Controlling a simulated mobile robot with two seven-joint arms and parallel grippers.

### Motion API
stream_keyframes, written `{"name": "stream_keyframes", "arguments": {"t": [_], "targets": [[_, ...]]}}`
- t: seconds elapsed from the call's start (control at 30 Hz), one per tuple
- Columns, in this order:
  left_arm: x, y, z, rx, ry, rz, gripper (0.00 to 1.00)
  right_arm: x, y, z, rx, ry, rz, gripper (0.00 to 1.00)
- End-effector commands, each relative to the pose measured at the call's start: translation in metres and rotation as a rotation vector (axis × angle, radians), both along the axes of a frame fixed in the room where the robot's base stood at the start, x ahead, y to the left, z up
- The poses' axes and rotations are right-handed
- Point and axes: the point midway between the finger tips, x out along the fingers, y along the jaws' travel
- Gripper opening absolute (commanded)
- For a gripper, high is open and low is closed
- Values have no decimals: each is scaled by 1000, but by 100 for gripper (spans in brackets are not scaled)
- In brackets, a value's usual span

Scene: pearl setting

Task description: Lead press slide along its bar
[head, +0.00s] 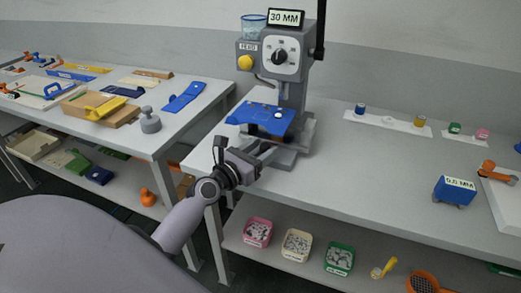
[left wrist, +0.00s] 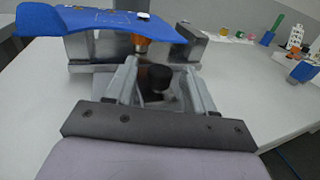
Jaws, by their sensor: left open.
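The grey press (head: 290,85) stands on the right-hand bench, with a dial, a yellow button and a "30 MM" sign. A blue plate (head: 265,117) with a white piece on it sits at its lower part; the plate also shows across the top of the left wrist view (left wrist: 100,20). My left gripper (head: 267,152) is open just below and in front of the blue plate. In the left wrist view, a black knob (left wrist: 160,77) shows between its fingers, apart from both as far as I can tell. An orange part (left wrist: 141,42) is behind it. I cannot tell which part is the slide.
A black lever (head: 320,30) rises at the press's right. Small coloured jars (head: 420,121) stand on a white strip behind. A blue block (head: 454,190) marked in MM sits at right.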

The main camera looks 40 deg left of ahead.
Motion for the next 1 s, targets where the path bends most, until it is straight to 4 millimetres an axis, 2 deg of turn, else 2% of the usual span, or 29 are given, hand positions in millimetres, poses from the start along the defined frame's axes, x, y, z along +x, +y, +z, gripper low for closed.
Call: {"name": "stream_keyframes", "arguments": {"t": [0.13, 0.3, 0.47, 0.8, 1.0], "targets": [[0, 0, 0, 0, 0, 0, 54, 0, 0, 0, -1, 2, -1, 43], [0, 0, 0, 0, 0, 0, 0, 0, -1, 0, -1, 2, -1, 43], [1, 0, 0, 0, 0, 0, 0, 0, -1, -1, -1, 2, -1, 43], [35, 9, 0, 0, -2, 2, 0, 0, 0, -6, 1, 5, -2, 43], [40, 10, 0, -1, -1, 1, 0, 1, 1, -5, 4, 3, -1, 43]]}}
